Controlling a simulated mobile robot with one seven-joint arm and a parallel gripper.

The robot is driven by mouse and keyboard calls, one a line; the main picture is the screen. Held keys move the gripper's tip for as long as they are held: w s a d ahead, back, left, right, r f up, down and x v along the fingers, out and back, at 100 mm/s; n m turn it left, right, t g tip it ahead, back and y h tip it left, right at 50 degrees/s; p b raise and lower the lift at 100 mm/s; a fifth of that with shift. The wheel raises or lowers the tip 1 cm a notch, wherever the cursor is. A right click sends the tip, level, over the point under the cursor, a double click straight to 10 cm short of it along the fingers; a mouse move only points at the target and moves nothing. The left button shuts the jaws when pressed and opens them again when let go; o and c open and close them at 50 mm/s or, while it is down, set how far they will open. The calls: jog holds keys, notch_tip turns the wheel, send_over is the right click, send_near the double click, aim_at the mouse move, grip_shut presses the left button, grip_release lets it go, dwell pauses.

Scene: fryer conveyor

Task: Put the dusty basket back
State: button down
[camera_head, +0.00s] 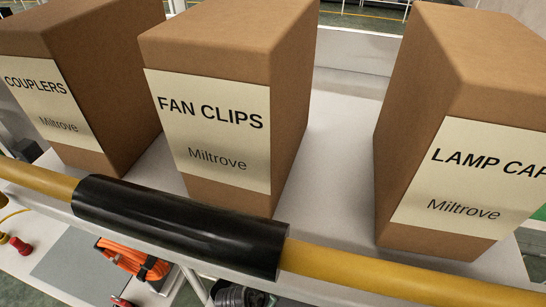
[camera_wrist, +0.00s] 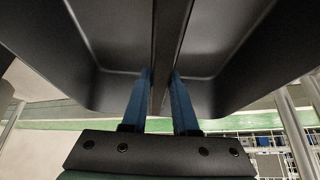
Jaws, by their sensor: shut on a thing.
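In the wrist view, my gripper (camera_wrist: 160,76) has two blue fingers closed on either side of a narrow dark upright strip. The strip is part of a large black-grey object (camera_wrist: 106,45), which I take to be the basket. Its smooth, hollow-looking surfaces spread to the left and right of the strip. Its far end is outside the view, and I cannot make out dust on it. Neither the gripper nor the basket shows in the head view.
In the head view, brown boxes labelled COUPLERS (camera_head: 125,75), FAN CLIPS (camera_head: 290,100) and LAMP CAP (camera_head: 415,100) stand on a pale shelf (camera_head: 335,170). A yellow rail (camera_head: 400,289) with a black sleeve (camera_head: 180,222) crosses in front. Orange cable (camera_head: 128,258) lies below.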

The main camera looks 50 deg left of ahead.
jog(key=shift+w+f, duration=0.1)
jog(key=c, duration=0.7)
grip_release()
jog(key=shift+f, duration=0.1)
jog(key=shift+r, duration=0.2)
jog(key=v, duration=1.2)
